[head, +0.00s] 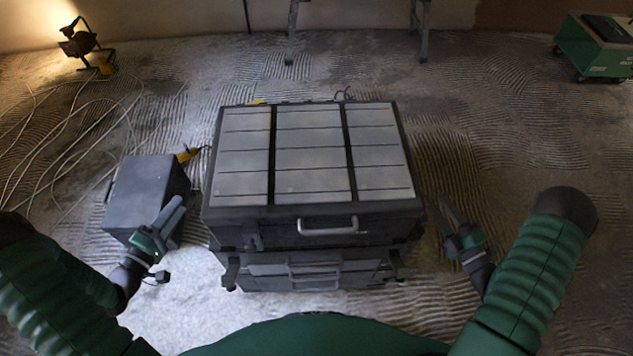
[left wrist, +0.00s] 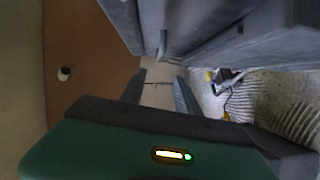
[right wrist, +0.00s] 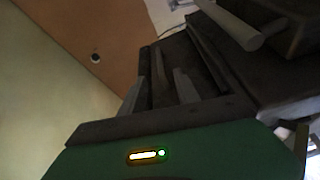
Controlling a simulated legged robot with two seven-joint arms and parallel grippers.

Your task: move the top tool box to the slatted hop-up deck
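The top tool box (head: 310,226) is a wide dark box with pale grey lid panels and a front handle. It sits on a lower tool box (head: 310,270) in front of me. My left gripper (head: 172,222) is open and empty, left of the stack and over the front of a grey block. My right gripper (head: 450,222) is open and empty, just right of the top box, apart from it. Both wrist views show spread fingers, left (left wrist: 160,88) and right (right wrist: 158,92), with dark box surfaces beyond. Legs (head: 291,30) of a stand show at the back; no slatted deck surface is visible.
A grey block (head: 140,195) stands on the floor left of the stack. A lit work lamp (head: 80,42) and loose pale cables (head: 75,130) lie at the far left. A green wheeled case (head: 590,48) stands at the back right. Ridged floor between is mostly clear.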

